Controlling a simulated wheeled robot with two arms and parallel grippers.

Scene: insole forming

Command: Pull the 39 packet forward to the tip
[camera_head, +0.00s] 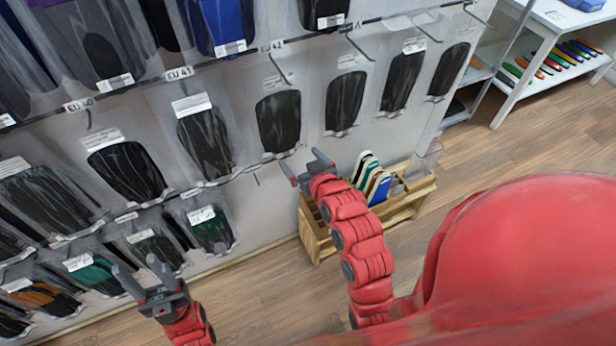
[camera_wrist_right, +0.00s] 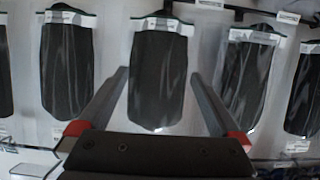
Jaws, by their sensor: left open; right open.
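Packets of dark insoles hang in rows on hooks along the wall rack. The readable rail labels are EU 40 (camera_head: 79,104), EU 41 (camera_head: 179,72) and EU 42 (camera_head: 271,46); I cannot read a 39, so I cannot tell which packet it is. My left gripper (camera_head: 138,268) is open and empty in front of the lower-left packets. My right gripper (camera_head: 304,164) is open and empty, below the middle row in the head view. In the right wrist view its fingers (camera_wrist_right: 158,82) frame a black packet (camera_wrist_right: 158,50) hanging behind them; no grip on it shows.
A wooden box (camera_head: 318,246) with upright coloured insoles (camera_head: 372,180) stands on the floor beyond my right arm. A white table (camera_head: 560,22) with a shelf of coloured insoles stands at the upper right. The wooden floor (camera_head: 500,150) at right is clear.

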